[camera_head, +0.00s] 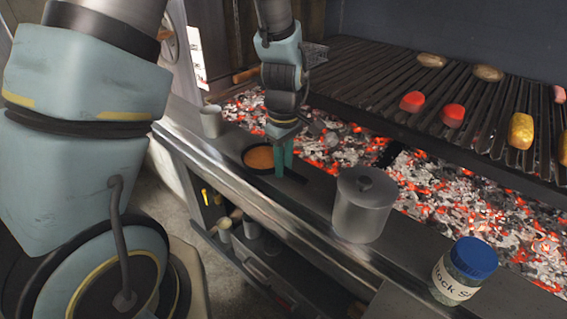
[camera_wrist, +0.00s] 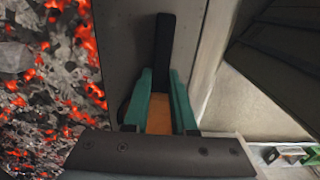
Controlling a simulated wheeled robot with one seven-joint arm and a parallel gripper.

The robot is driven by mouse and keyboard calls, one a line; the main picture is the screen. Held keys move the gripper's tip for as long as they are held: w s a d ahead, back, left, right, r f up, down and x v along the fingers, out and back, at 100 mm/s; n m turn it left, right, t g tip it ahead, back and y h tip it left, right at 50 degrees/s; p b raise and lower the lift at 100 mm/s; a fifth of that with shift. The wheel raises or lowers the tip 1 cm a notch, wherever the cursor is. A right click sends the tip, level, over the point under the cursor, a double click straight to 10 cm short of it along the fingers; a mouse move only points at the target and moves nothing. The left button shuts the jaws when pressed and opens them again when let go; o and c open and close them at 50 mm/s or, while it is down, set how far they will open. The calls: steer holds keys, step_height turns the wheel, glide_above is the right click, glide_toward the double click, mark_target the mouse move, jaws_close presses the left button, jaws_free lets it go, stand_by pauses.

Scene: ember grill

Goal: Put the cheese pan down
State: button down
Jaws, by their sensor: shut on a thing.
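The cheese pan (camera_head: 259,157) is a small dark pan with orange contents, low at the metal ledge (camera_head: 312,200) in front of the coals. My gripper (camera_head: 284,158) points down at the pan's right side, its green fingers shut on the pan. In the wrist view, my gripper (camera_wrist: 160,105) has its two fingers either side of the orange contents (camera_wrist: 160,118), and the pan's black handle (camera_wrist: 165,45) runs out beyond the fingertips. I cannot tell whether the pan's base touches the ledge. Part of the pan is hidden by the fingers.
A lidded metal pot (camera_head: 362,207) stands on the ledge to the right, with a blue-capped jar (camera_head: 464,272) beyond it. A metal cup (camera_head: 211,121) stands left of the pan. Glowing coals (camera_head: 440,190) lie behind the ledge, under a grill grate (camera_head: 385,85) carrying several foods.

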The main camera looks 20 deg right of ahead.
steer(key=shift+f, duration=0.15)
steer(key=c, duration=0.7)
jaws_free()
step_height(320, 180, up, 12)
steer(key=b, duration=0.1)
steer(key=a+m, duration=0.2)
steer(key=a, duration=0.6)
steer(key=a+f+m+t, duration=0.1)
steer(key=a+m, duration=0.1)
steer(key=a, duration=0.7)
steer(key=w+a+f+m, duration=0.1)
steer(key=a+m, duration=0.2)
steer(key=a, duration=0.5)
steer(key=shift+w+a+f+t, duration=0.1)
steer(key=shift+a+f+t, duration=0.1)
steer(key=shift+t, duration=0.1)
